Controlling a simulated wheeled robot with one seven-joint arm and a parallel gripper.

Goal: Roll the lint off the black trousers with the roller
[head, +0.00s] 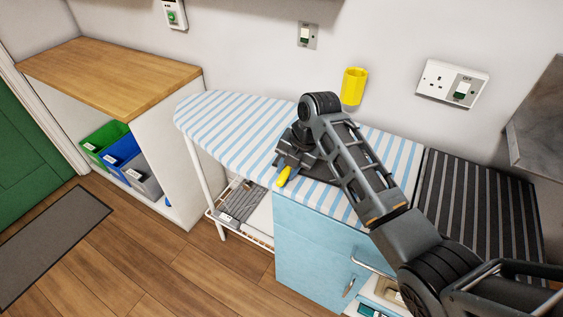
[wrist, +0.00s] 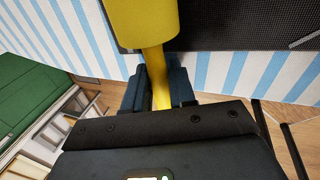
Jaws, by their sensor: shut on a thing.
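The yellow roller (wrist: 141,22) shows large in the wrist view, its wide head at the top edge and its narrow handle between my jaws. My gripper (wrist: 160,88) is shut on that handle. In the head view my gripper (head: 290,169) is over the striped ironing board, with a yellow end of the roller (head: 283,176) poking out below it. The black trousers (wrist: 245,25) lie flat on the board beside and beyond the roller head; a thin light strip shows at their right. In the head view my arm mostly hides them. I cannot tell whether the roller touches them.
The blue-and-white ironing board (head: 222,113) stands along the wall. A yellow holder (head: 353,87) is on the wall behind it. A dark striped surface (head: 475,205) is at the right, a light-blue cabinet (head: 315,250) in front. A wooden-topped unit (head: 110,75) stands left.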

